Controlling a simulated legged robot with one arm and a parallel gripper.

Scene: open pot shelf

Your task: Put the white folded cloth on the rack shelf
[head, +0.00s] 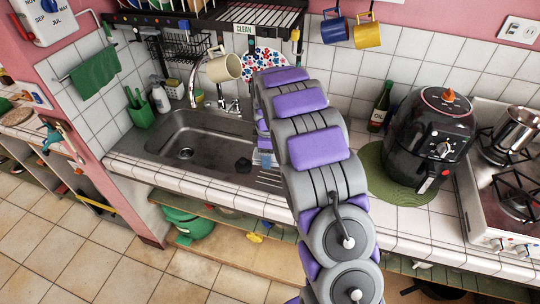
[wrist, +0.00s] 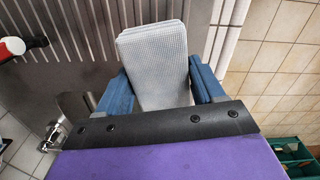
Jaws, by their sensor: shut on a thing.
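The white folded cloth (wrist: 152,48) stands out between the two blue fingers of my gripper (wrist: 160,84) in the wrist view. My gripper is shut on it. In the head view my arm hides most of the gripper and cloth; a small blue part of the gripper (head: 262,158) shows beside the arm, over the drainboard side of the sink. A black wire rack shelf (head: 215,17) with a "CLEAN" label hangs on the wall above the sink, at the top of the head view. My gripper is below it and apart from it.
The sink (head: 190,140) with its faucet lies left of my arm. A beige mug (head: 224,68) is below the rack. A black air fryer (head: 432,138) and a green bottle (head: 380,106) stand on the right. Blue and yellow mugs hang on the wall. An open shelf (head: 225,213) runs under the counter.

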